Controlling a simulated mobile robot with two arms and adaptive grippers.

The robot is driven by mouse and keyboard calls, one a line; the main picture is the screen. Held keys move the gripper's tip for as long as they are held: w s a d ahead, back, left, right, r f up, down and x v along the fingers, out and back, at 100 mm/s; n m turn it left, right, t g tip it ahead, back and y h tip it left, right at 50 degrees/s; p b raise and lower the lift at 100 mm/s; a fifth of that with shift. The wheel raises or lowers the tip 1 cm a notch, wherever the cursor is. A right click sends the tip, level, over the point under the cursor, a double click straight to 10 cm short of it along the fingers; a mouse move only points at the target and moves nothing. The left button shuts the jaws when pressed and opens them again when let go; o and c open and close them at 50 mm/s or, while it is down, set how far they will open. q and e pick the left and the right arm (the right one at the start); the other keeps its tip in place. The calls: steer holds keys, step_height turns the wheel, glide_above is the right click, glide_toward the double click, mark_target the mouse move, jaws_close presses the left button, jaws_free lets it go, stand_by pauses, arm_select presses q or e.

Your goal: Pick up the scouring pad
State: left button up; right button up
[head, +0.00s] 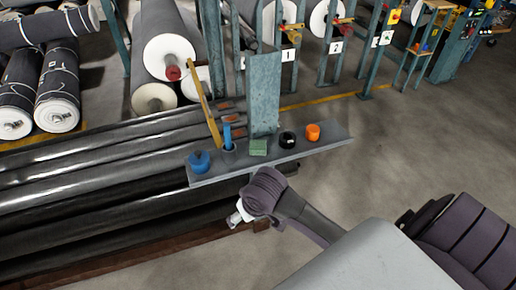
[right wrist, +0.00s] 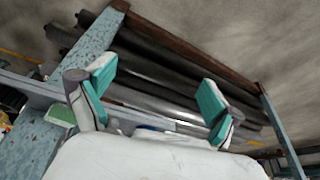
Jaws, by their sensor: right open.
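The scouring pad (head: 258,147) is a small green block lying on a narrow grey shelf (head: 236,171) in the head view. A green block that looks like the pad (right wrist: 61,113) shows at the left of the right wrist view, outside the fingers. My right gripper (head: 238,215) is below and in front of the shelf, apart from the pad; my wrist hides part of it in the head view. In the right wrist view the right gripper (right wrist: 158,87) has its teal-padded fingers spread, with nothing between them. My left gripper is not in view.
A blue item (head: 200,162), a cup with a blue handle (head: 228,148), a black ring (head: 288,140) and an orange item (head: 313,132) share the shelf. A steel post (head: 264,95) rises behind the pad. Long dark rolls (head: 90,205) lie left. Open floor (head: 420,140) is right.

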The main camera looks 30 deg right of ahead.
steer(key=w+d+r+m+h, duration=0.1)
steer(key=w+d+r+m, duration=0.15)
steer(key=w, duration=0.25)
steer(key=w+d+r+m+h, duration=0.1)
steer(key=w+d+r, duration=0.25)
steer(key=w, duration=0.25)
steer(key=m, duration=0.4)
glide_toward(258, 145)
steer(key=shift+n+h, duration=0.25)
steer(key=shift+h, duration=0.15)
steer(key=x, duration=0.2)
steer(key=a+x, duration=0.1)
steer(key=x, duration=0.1)
steer(key=shift+d+f, duration=0.15)
steer(key=shift+f, duration=0.05)
steer(key=shift+p+x, duration=0.4)
steer(key=shift+x, duration=2.7)
steer(key=shift+w+r, duration=0.1)
steer(key=shift+c, duration=0.2)
steer(key=c, duration=1.3)
step_height(258, 145, up, 10)
steer(key=shift+r+b, duration=0.1)
steer(key=shift+b, duration=0.3)
